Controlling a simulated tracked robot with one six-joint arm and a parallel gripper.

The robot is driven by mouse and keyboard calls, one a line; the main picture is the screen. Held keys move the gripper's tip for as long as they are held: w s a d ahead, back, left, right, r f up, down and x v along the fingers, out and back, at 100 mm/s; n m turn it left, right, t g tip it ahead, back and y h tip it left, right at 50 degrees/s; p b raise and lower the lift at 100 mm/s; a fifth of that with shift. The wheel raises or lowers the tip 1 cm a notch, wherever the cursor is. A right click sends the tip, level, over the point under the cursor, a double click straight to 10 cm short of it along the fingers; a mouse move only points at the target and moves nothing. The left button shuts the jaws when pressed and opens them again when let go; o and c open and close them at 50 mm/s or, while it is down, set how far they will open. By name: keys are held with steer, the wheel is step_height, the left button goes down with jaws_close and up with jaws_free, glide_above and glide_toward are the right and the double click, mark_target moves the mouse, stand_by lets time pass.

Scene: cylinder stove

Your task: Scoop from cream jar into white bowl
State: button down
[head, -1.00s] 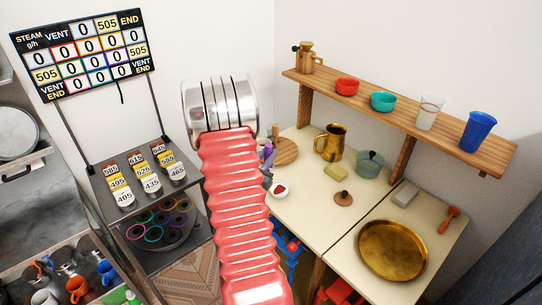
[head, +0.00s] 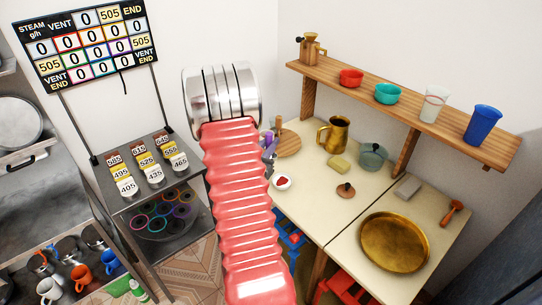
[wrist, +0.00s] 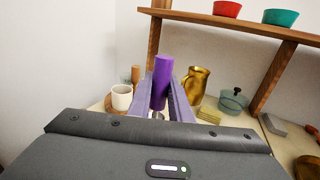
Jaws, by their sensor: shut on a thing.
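My gripper (wrist: 168,108) is shut on a purple cylindrical handle (wrist: 161,78), which stands upright between the grey-purple fingers in the wrist view. A small pale part shows below the handle; its shape is unclear. In the head view my gripper (head: 269,144) is mostly hidden behind my pink arm. A small white bowl (head: 276,184) with something red in it stands on the cream table, just in front of my gripper in the head view. I cannot tell which vessel is the cream jar.
A wooden shelf (head: 400,116) above bears cups and bowls.

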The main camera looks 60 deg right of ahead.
steer(key=shift+r, duration=1)
